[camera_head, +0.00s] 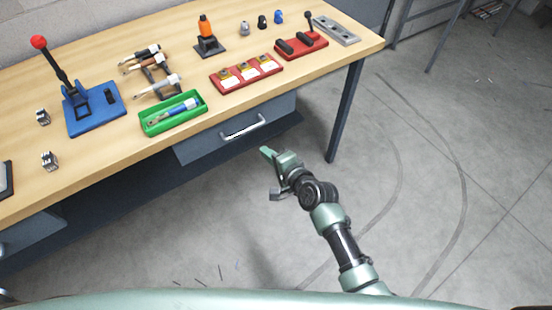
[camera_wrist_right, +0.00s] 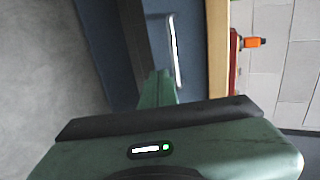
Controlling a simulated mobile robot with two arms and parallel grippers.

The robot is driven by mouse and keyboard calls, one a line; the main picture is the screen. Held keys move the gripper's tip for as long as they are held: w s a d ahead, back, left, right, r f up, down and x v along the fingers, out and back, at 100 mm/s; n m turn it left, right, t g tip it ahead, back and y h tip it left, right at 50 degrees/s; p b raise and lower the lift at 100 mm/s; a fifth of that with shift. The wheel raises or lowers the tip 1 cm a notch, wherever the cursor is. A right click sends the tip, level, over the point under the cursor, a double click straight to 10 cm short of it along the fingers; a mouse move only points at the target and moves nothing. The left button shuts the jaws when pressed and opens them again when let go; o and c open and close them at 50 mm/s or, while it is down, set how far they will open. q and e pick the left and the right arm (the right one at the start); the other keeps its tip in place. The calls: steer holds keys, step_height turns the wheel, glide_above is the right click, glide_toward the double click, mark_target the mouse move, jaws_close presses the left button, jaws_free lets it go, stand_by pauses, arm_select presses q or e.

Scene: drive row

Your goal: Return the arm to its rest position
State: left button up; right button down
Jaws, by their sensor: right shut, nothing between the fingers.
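My right arm reaches up from the bottom of the head view, over the floor in front of the workbench. My right gripper (camera_head: 266,152) is shut and empty, a little below the drawer (camera_head: 235,137) in the picture. The drawer has a silver handle (camera_head: 243,127), and the gripper looks apart from it. In the right wrist view the gripper's fingers (camera_wrist_right: 157,88) point toward the blue-grey drawer front with its bright handle (camera_wrist_right: 174,50). My left gripper does not show in either view.
The wooden workbench (camera_head: 150,82) carries a green tray (camera_head: 172,113), a blue-based lever press (camera_head: 92,105), a red tray (camera_head: 246,72) and a red block with a lever (camera_head: 300,46). A dark bench leg (camera_head: 345,110) stands near the arm. The floor (camera_head: 470,170) to the right is clear.

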steer(key=v, duration=0.4)
steer(key=s+d+f+n+g+h, duration=0.15)
steer(key=s+d+f, duration=0.3)
steer(key=f, duration=0.45)
steer(key=s+d+f+n+g+h, duration=0.1)
steer(key=s+d+f+n+h, duration=0.15)
steer(key=s+f, duration=0.45)
steer(key=s+d+f+n+g+h, duration=0.1)
steer(key=s+d+f+g, duration=0.3)
steer(key=f, duration=0.7)
steer(key=s+d+f+n+g+h, duration=0.1)
steer(key=s+d+f, duration=0.4)
steer(key=s, duration=0.5)
steer(key=s+d+f+n+g+h, duration=0.1)
steer(key=s+d+f+n, duration=0.3)
steer(key=s, duration=0.6)
steer(key=s+d+f+n+g+h, duration=0.1)
steer(key=s+d+f+n, duration=0.2)
steer(key=s, duration=0.7)
steer(key=d+f, duration=0.2)
steer(key=d, duration=0.1)
steer(key=shift+f, duration=0.4)
steer(key=shift+g, duration=0.25)
